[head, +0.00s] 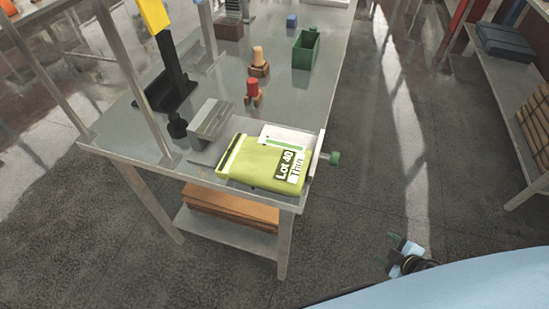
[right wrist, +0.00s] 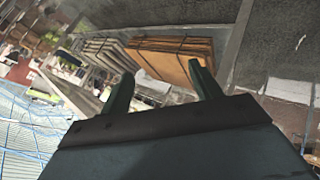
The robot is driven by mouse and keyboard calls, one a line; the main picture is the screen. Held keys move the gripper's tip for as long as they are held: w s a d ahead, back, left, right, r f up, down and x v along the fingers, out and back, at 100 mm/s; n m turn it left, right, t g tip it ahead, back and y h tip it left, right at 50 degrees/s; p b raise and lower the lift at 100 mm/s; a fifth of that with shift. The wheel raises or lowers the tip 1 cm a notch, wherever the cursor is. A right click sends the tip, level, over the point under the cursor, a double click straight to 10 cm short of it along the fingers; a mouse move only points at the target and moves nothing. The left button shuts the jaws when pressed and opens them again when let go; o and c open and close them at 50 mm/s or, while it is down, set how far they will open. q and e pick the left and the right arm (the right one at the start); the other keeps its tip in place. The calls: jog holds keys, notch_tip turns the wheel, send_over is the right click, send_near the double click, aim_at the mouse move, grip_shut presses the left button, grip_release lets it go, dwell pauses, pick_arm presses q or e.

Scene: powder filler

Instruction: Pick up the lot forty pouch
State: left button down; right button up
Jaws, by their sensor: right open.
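The lot forty pouch (head: 262,165) is yellow-green with a white label and a "Lot 40" print. It lies flat at the near end of the grey metal table (head: 223,85), beside a grey metal block. My right gripper (head: 398,250) is low at the right, over the floor and well apart from the pouch. In the right wrist view its two dark fingers (right wrist: 160,88) are spread with nothing between them. The pouch cannot be made out for sure in that view. My left gripper is not in view.
On the table are a grey metal block (head: 210,119), a black stand with a yellow top (head: 175,75), a red-topped piece (head: 253,90) and a green bin (head: 305,50). A green knob (head: 334,158) sticks out at the table's right edge. A shelf (head: 515,95) stands at right; the floor between is clear.

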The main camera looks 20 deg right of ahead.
jog(key=w+a+r+n+t+y, duration=0.15)
jog(key=w+r+n, duration=0.25)
jog(key=r, duration=0.4)
jog(key=w+r+n+t+y, duration=0.1)
jog(key=w+r+n+y, duration=0.25)
jog(key=r, duration=0.45)
jog(key=a+r+n+g+y+p, duration=0.1)
jog(key=a+r+n+g+y, duration=0.15)
jog(key=a+r+n, duration=0.45)
jog(key=a+r+n+g+y+p, duration=0.1)
jog(key=a+r+n+y, duration=0.35)
jog(key=r, duration=0.55)
jog(key=shift+s+a+p+x, duration=0.1)
jog(key=shift+s+p+x, duration=0.05)
jog(key=shift+x, duration=2.1)
jog(key=shift+s+a+p+x, duration=0.1)
jog(key=shift+s+x, duration=0.05)
jog(key=shift+x, duration=2.1)
jog(key=shift+s+a+p+x, duration=0.1)
jog(key=shift+a+p+x, duration=0.05)
jog(key=shift+x, duration=2.1)
jog(key=shift+r, duration=0.15)
jog(key=c, duration=0.8)
